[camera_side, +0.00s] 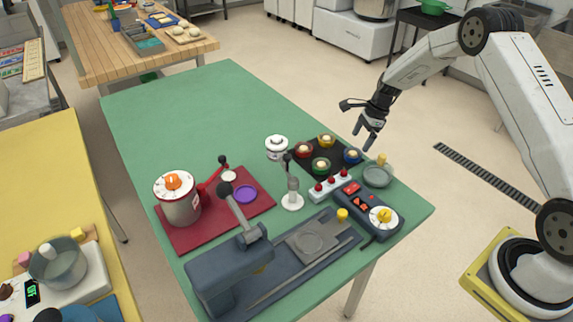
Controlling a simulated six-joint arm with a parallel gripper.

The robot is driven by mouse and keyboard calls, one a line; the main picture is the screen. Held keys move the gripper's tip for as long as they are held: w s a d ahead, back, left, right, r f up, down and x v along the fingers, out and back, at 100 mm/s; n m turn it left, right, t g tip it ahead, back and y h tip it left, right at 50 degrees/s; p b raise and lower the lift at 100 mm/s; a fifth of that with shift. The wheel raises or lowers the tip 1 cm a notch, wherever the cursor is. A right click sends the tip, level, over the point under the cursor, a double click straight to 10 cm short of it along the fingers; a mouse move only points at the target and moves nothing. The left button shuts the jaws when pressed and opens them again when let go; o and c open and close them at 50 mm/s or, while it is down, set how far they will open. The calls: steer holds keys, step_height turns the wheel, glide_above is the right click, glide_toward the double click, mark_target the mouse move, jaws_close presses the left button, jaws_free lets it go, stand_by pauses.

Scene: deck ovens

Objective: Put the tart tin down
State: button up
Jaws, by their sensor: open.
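My gripper (364,138) is open with nothing between its fingers. It hangs above the right part of the green table (190,110), over the back right side of the dark tray. No piece is clearly marked as the tart tin. Several small round tins or cups stand on the dark tray (322,152): a red one (304,150), a yellow one (326,140), a green one (321,166) and a blue one (352,156). The blue one is nearest below my gripper. A shallow purple dish (245,194) lies on the red mat (208,226).
A grey-green dish (377,177), a control box (368,214), a red-buttoned strip (330,186), a white-based lever (292,194) and a white round pot (276,147) crowd this area. The table's back left is clear.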

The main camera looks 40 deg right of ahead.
mark_target(354, 150)
steer(key=shift+a+x, duration=0.15)
steer(key=shift+x, duration=1.1)
steer(key=shift+a+x, duration=0.1)
steer(key=shift+x, duration=1.2)
steer(key=shift+r, duration=0.1)
steer(key=c, duration=1.2)
steer(key=shift+o, duration=0.2)
steer(key=shift+r, duration=0.1)
steer(key=shift+r, duration=0.65)
steer(key=s+r, duration=0.1)
steer(key=r, duration=0.1)
steer(key=s+r, duration=0.2)
steer(key=r, duration=0.1)
steer(key=s+a+r, duration=0.1)
steer(key=r, duration=0.1)
steer(key=shift+s+r, duration=0.2)
steer(key=shift+s, duration=0.15)
steer(key=shift+s+a+r, duration=0.35)
steer(key=shift+s+r, duration=0.35)
steer(key=shift+s, duration=0.8)
steer(key=shift+s+a+r, duration=0.4)
steer(key=shift+s+r, duration=0.25)
steer(key=shift+s, duration=0.85)
steer(key=shift+s+a+r, duration=0.35)
steer(key=shift+s+r, duration=0.35)
steer(key=shift+s, duration=0.8)
